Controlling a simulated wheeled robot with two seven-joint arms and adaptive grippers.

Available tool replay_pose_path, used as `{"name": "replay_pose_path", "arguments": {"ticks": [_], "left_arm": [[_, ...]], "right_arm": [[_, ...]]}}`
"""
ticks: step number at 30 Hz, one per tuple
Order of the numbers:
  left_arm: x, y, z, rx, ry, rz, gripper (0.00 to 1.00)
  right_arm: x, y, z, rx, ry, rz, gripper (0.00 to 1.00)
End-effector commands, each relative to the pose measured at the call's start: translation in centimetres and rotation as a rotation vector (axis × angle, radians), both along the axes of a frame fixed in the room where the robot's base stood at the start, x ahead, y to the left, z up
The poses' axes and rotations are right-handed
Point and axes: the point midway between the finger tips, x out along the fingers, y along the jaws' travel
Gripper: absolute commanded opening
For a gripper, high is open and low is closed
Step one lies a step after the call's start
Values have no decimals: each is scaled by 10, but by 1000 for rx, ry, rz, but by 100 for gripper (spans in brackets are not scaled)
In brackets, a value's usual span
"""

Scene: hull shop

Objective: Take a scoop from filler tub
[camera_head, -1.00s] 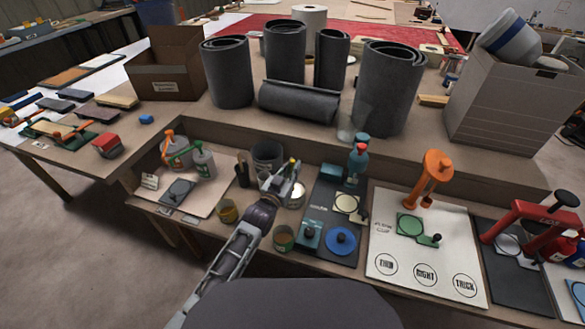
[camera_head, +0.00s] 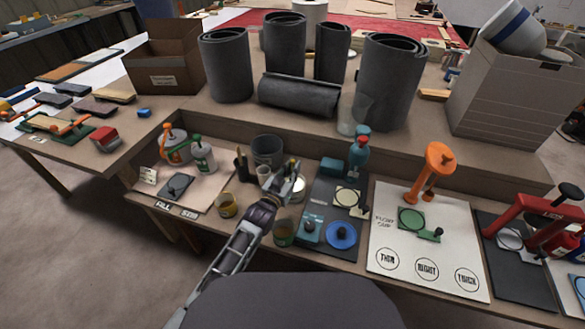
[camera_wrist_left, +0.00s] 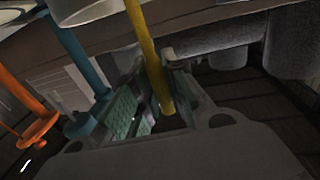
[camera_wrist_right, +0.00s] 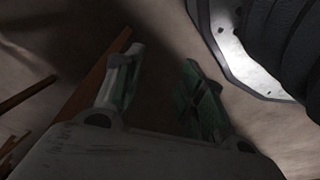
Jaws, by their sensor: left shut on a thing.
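My left gripper (camera_head: 291,174) is over the middle of the bench. It is shut on a thin yellow handle (camera_wrist_left: 146,42), which stands between the fingers in the left wrist view. The working end of the held tool is hidden. A round tub with pale contents (camera_head: 299,188), perhaps the filler tub, sits right beside and partly behind the gripper. I cannot tell whether the tool touches it. A pale rounded rim (camera_wrist_left: 85,12) shows at the top of the left wrist view. My right gripper (camera_wrist_right: 158,82) is open and empty, away from the bench top.
A grey bucket (camera_head: 267,150) and a white cup stand behind the gripper. A teal bottle (camera_head: 358,158) and dark mat are to the right, then a white board (camera_head: 400,275) with an orange stand. Grey rolls (camera_head: 298,94) line the back.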

Motion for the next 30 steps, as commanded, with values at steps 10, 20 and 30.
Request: {"name": "replay_pose_path", "arguments": {"ticks": [10, 20, 30], "left_arm": [[0, 0, -10, 0, 0, 0, 0], [0, 0, -14, 0, 0, 0, 0], [0, 0, -14, 0, 0, 0, 0]], "right_arm": [[13, 6, 19, 6, -7, 2, 40], [10, 9, 26, 11, 0, 3, 40], [6, 8, 24, 9, 7, 3, 40]]}}
